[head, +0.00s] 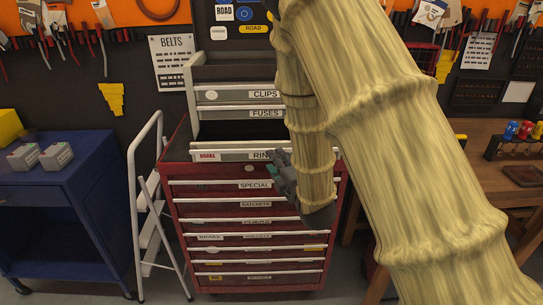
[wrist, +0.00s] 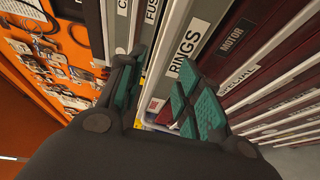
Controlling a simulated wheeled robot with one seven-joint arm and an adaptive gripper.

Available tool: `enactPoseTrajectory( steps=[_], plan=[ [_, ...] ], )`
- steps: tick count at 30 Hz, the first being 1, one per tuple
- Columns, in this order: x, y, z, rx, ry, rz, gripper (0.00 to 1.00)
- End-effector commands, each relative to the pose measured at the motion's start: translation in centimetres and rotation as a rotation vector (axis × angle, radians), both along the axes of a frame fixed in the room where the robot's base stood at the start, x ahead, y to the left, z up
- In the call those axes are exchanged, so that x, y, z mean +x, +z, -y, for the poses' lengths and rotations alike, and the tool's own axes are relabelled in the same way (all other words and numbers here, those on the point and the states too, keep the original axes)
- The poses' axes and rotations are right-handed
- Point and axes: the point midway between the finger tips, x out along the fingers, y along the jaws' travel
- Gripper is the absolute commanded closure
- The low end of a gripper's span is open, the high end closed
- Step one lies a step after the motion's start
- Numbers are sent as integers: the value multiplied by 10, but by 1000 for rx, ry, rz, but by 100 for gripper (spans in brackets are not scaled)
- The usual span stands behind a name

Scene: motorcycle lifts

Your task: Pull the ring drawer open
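The ring drawer (head: 225,156) is the wide light-fronted drawer at the top of the red tool chest, with its label partly hidden by my arm. Its front stands forward of the drawers above, and a dark gap shows behind it. In the wrist view its front with the RINGS label (wrist: 188,42) lies just beyond my fingers. My gripper (head: 279,168) is at the drawer front, right of the label's visible part. In the wrist view my gripper (wrist: 158,82) has its teal-padded fingers apart. Whether either finger touches the drawer is unclear.
CLIPS (head: 235,95) and FUSES (head: 235,113) drawers sit above; the SPECIAL drawer (head: 215,185) and several others are shut below. A white stepladder (head: 150,210) and blue cabinet (head: 70,215) stand left. A wooden bench (head: 490,150) is right.

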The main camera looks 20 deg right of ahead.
Motion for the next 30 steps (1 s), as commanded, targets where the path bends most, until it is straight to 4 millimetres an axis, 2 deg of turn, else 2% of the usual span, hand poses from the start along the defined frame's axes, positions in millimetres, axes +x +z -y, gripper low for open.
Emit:
enactPoseTrajectory(
  steps=[6, 12, 30],
  plan=[
    [-37, -1, 6, 1, -1, -3, 65],
    [-57, -1, 10, 0, -1, -2, 65],
    [-63, -3, 10, 4, -2, -7, 65]
  ],
)
